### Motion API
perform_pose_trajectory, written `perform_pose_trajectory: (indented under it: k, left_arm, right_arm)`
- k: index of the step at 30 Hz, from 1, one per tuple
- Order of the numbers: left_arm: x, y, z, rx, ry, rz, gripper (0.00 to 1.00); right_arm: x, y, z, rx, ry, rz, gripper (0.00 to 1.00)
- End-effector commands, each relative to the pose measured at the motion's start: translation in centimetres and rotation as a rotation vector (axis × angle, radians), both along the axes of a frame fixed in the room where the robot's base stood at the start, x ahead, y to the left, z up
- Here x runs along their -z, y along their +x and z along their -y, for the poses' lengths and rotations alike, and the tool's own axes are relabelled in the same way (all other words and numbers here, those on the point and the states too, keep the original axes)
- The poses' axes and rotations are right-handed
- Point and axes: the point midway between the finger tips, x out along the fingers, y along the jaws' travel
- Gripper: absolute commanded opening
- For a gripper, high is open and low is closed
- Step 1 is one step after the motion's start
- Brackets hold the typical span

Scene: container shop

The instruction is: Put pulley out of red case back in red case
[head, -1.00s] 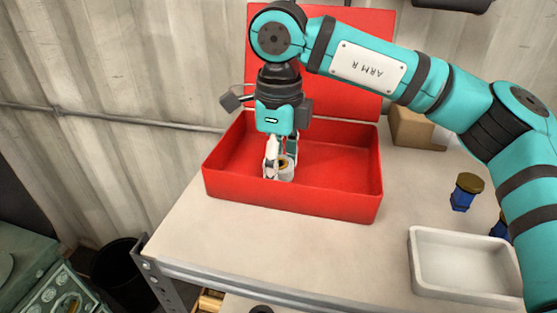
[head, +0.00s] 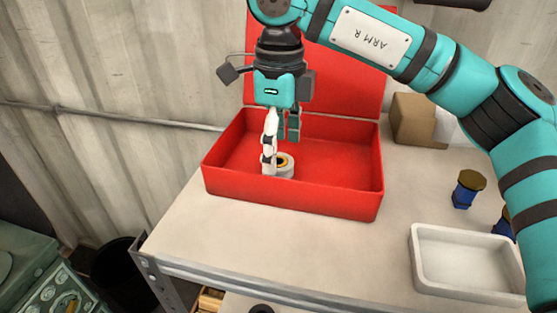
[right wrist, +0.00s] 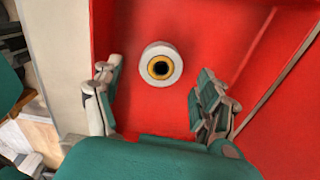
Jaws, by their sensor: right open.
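The pulley (head: 284,166) is a small white-grey wheel with a yellow ring and a dark centre hole. It lies inside the open red case (head: 290,199), near the front wall. It also shows on the red floor in the right wrist view (right wrist: 161,65). My right gripper (head: 280,155) is open, with its fingers apart above the pulley and partly in front of it. In the right wrist view the pulley lies free, beyond and between the fingertips (right wrist: 158,95). The case lid (head: 345,70) stands raised at the back. My left gripper is not in view.
A white tray (head: 466,291) sits at the right front of the table. A blue part with a brown top (head: 467,190) stands behind it, with another blue piece partly hidden by my arm. A cardboard box (head: 412,120) is right of the lid. The table's left front is clear.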

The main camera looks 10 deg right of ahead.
Motion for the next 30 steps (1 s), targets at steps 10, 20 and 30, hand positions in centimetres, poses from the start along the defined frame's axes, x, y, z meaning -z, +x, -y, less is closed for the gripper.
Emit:
perform_pose_trajectory:
  k: [10, 20, 30]
  left_arm:
    - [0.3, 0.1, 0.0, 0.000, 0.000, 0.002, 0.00]
    - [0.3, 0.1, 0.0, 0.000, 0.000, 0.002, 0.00]
    - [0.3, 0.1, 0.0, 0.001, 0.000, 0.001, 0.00]
  right_arm:
    - [-7.1, -0.1, 0.0, 0.000, -0.001, 0.002, 0.75]
    - [-8.5, -0.1, 0.0, -0.002, -0.001, 0.000, 0.75]
    - [-8.4, -0.1, 0.0, -0.002, 0.000, -0.001, 0.75]
